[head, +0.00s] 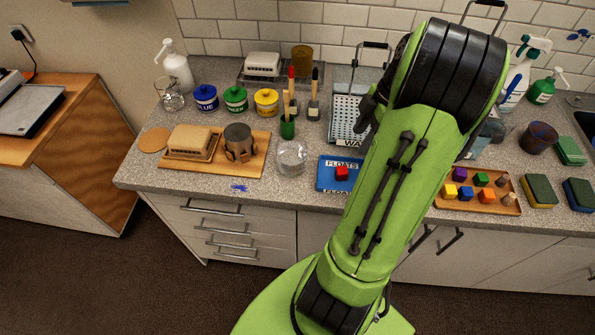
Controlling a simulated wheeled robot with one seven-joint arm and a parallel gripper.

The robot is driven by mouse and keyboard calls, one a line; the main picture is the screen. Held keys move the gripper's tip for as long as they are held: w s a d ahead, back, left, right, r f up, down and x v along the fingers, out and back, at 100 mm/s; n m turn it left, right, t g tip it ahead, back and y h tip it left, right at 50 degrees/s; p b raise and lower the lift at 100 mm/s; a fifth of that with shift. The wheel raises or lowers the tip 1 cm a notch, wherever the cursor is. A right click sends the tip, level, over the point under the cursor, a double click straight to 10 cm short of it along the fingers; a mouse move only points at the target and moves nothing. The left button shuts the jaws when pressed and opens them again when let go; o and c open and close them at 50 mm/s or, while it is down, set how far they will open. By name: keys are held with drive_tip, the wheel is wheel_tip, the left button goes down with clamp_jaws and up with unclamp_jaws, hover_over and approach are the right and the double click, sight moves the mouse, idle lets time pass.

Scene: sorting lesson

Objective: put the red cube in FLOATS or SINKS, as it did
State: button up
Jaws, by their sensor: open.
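The red cube (342,173) sits on the blue FLOATS tray (328,182), in its middle, below the upper FLOATS label. No SINKS tray shows; my green arm covers the counter just right of the FLOATS tray. A clear container of water (292,158) stands left of the tray. Part of my dark gripper (368,112) shows at the left edge of my raised arm, above and behind the tray and apart from the cube. It is open; its fingertips are largely hidden.
Colored blocks lie on a wooden tray (480,206) at right, beside sponges (540,190). Paint jars (236,99), a brush holder (288,128) and a wooden board (255,158) are at left. A blue item (239,188) lies near the front edge.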

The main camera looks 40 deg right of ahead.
drive_tip(key=w+a+r+m+h, duration=0.2)
drive_tip(key=a+r+m, duration=0.15)
drive_tip(key=a, duration=0.65)
drive_tip(key=w+a+r+m+h, duration=0.1)
drive_tip(key=w+a+r+m, duration=0.3)
drive_tip(key=a, duration=0.6)
drive_tip(key=s+a+r+m+t, duration=0.1)
drive_tip(key=s+a+m+t, duration=0.2)
drive_tip(key=s+a, duration=0.6)
drive_tip(key=shift+s+a+r+t, duration=0.15)
drive_tip(key=shift+a+r+t, duration=0.15)
drive_tip(key=shift+a, duration=0.05)
drive_tip(key=shift+d, duration=0.15)
